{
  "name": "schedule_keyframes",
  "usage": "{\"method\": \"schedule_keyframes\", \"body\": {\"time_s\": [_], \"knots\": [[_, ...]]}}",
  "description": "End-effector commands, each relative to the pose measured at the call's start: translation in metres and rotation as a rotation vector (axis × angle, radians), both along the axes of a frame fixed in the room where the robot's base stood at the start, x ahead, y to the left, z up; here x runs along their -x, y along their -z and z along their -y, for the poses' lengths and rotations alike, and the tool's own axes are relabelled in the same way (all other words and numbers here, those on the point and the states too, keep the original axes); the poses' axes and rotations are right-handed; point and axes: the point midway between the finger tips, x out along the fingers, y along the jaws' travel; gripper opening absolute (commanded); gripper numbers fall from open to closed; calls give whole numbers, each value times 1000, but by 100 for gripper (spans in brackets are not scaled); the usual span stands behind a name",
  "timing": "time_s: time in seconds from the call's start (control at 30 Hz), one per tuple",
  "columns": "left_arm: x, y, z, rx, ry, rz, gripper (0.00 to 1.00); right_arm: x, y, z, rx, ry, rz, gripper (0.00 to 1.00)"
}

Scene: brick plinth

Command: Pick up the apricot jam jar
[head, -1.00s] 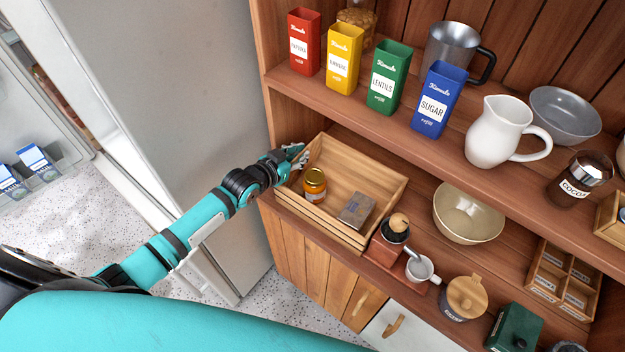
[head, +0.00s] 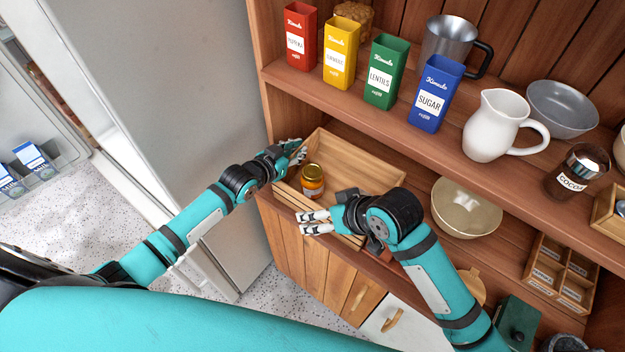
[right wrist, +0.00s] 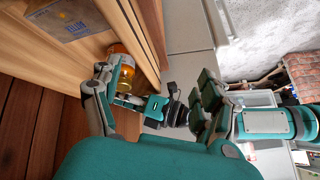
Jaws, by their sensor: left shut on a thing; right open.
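The apricot jam jar (head: 312,182), a small amber jar with a golden lid, stands in the left part of a shallow wooden crate (head: 375,160) on the lower shelf. In the right wrist view the jar (right wrist: 123,60) shows just beyond one finger, partly covered by it. My left gripper (head: 293,154) is shut at the crate's left end, apparently on its wall; the exact grip is too small to see. My right gripper (head: 315,222) is open and empty in front of the crate's front wall, nearer me than the jar; it also shows in the right wrist view (right wrist: 152,90).
A grey packet (right wrist: 72,22) lies in the crate. A cream bowl (head: 466,207) stands to the right. The upper shelf above holds tins, including a blue sugar tin (head: 436,93), and a white jug (head: 494,125). A fridge (head: 190,80) stands close on the left.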

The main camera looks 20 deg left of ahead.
Motion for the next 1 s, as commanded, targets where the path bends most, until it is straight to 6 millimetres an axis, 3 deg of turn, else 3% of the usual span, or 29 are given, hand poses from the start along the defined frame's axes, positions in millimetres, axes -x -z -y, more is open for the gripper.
{"method": "schedule_keyframes", "body": {"time_s": [0.1, 0.23, 0.67, 1.0], "knots": [[0, 0, 0, 0, 0, 0, 0, -22, 0, 30, 134, -16, 100, 77], [0, 0, 0, 0, 1, 0, 0, -37, -2, 36, 192, -21, 139, 77], [0, 0, 1, 0, 1, 0, 0, -94, -2, -28, 196, -23, 139, 77], [0, 0, 0, 1, 1, 1, 0, -113, -1, -48, 194, -22, 138, 77]]}}
